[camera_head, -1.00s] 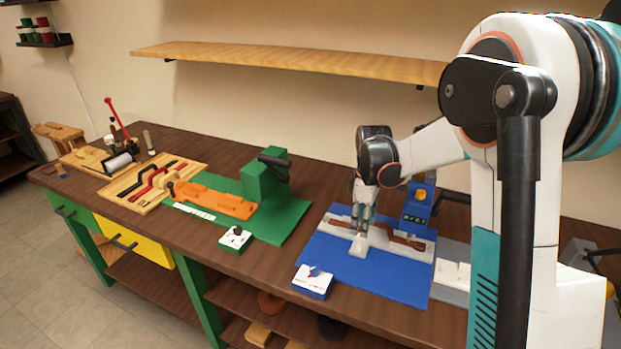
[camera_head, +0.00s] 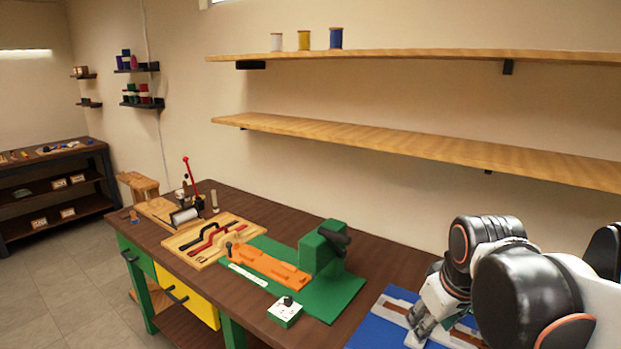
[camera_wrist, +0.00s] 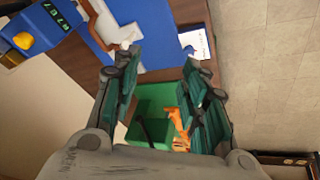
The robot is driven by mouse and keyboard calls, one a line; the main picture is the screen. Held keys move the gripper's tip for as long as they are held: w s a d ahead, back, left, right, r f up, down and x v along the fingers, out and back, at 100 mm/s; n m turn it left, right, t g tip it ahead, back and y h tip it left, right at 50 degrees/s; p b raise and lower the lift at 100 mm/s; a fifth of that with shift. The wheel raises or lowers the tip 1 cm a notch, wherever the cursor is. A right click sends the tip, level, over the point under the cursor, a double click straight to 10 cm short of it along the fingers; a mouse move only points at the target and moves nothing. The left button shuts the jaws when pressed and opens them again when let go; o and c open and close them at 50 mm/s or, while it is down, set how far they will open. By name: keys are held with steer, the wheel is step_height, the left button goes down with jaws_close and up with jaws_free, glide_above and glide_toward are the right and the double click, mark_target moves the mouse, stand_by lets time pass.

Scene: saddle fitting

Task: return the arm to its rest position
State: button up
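My gripper (camera_head: 420,328) shows at the lower right of the head view, in front of the blue mat (camera_head: 372,334). In the wrist view my gripper (camera_wrist: 163,62) has its two dark green-padded fingers spread apart with nothing between them. Part of a pale and brown fixture (camera_head: 397,306) shows on the blue mat. My arm hides the rest of that station.
A wooden tool tray (camera_head: 215,240) lies to the left. A long shelf (camera_head: 420,150) runs above the bench.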

steer(key=s+a+m+t, duration=0.2)
steer(key=s+m, duration=0.2)
steer(key=s, duration=0.5)
steer(key=shift+s+f+t, duration=0.3)
steer(key=shift+s+f, duration=0.1)
steer(key=shift+f, duration=0.05)
